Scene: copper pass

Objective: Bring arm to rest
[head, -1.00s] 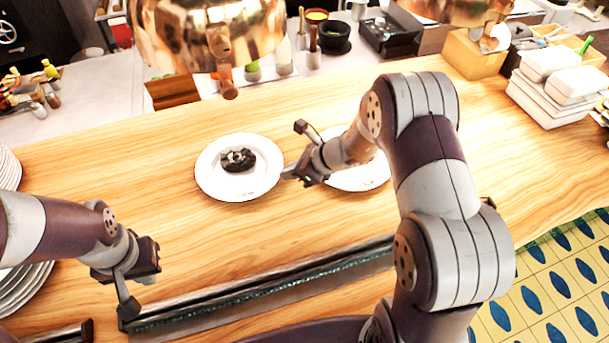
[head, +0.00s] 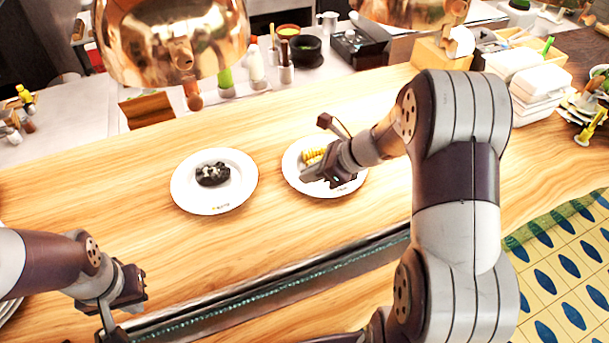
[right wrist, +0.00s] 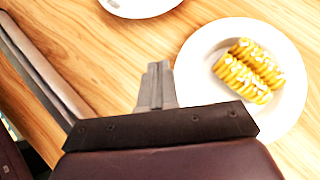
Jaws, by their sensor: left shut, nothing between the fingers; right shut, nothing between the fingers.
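My right gripper (head: 322,178) is shut and empty, above the front left of a white plate (head: 296,181) that holds yellow corn pieces (head: 313,156). In the right wrist view the shut fingers (right wrist: 157,85) show beside the same plate (right wrist: 190,62), with two rows of corn (right wrist: 247,70) on it. My right arm hides part of that plate in the head view. My left gripper (head: 118,318) is shut and empty, low at the left of the head view, over the near side of the counter.
A white plate (head: 238,193) with a dark food piece (head: 212,174) lies left of the corn plate. Copper lamps (head: 172,40) hang over the far edge. White containers (head: 541,78) stand at the far right. A dark metal rail (head: 270,287) runs along the counter's front.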

